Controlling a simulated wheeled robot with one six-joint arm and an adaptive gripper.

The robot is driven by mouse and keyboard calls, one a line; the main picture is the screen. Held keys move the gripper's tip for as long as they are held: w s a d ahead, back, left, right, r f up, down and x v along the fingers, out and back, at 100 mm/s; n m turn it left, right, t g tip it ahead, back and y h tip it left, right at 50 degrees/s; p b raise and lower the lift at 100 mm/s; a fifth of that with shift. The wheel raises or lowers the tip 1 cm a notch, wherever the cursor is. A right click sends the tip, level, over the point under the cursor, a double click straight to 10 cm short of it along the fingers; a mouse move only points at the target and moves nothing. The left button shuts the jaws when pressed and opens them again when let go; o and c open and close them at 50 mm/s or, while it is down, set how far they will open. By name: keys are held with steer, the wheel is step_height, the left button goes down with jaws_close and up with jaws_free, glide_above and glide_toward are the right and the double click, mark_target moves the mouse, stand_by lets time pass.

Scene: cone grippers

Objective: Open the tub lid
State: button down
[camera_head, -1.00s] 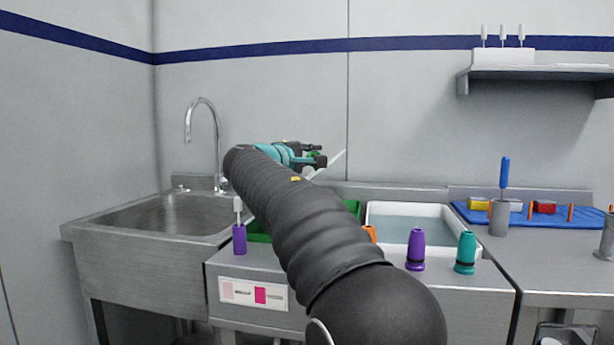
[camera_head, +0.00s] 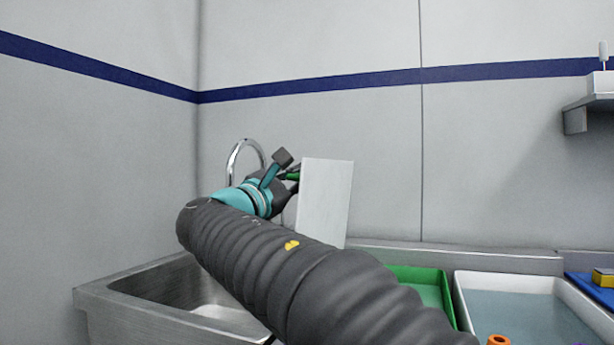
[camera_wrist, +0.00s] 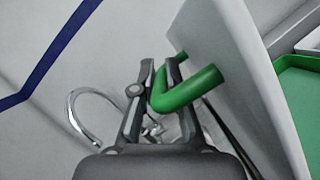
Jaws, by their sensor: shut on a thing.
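The lid (camera_head: 325,203) is a flat white panel with a green bar handle (camera_wrist: 190,88). It is held up in the air, nearly upright and slightly tilted, in front of the back wall. My gripper (camera_head: 290,178) is shut on the handle; in the wrist view its fingertips (camera_wrist: 160,72) close on the green bar. The lid is clear of the counter. The green tub (camera_head: 418,270) is on the counter, right of and below the lid, and its visible part is uncovered. My arm hides its front left.
A metal sink (camera_head: 125,283) with a curved faucet (camera_head: 233,155) is at the left, the faucet behind my gripper. A white tub (camera_head: 500,284) holding bluish water is right of the green tub. An orange piece (camera_head: 498,341) shows at the bottom edge. A shelf (camera_head: 590,112) is at upper right.

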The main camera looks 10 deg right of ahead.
steer(key=shift+w+a+f+n, duration=0.1)
steer(key=shift+w+a+n, duration=0.35)
steer(key=shift+a+n, duration=0.25)
steer(key=c, duration=1.2)
jaws_free()
steer(key=shift+a, duration=0.1)
steer(key=shift+s, duration=0.1)
steer(key=v, duration=1.2)
steer(key=shift+f+t, duration=0.15)
steer(key=shift+t, duration=0.25)
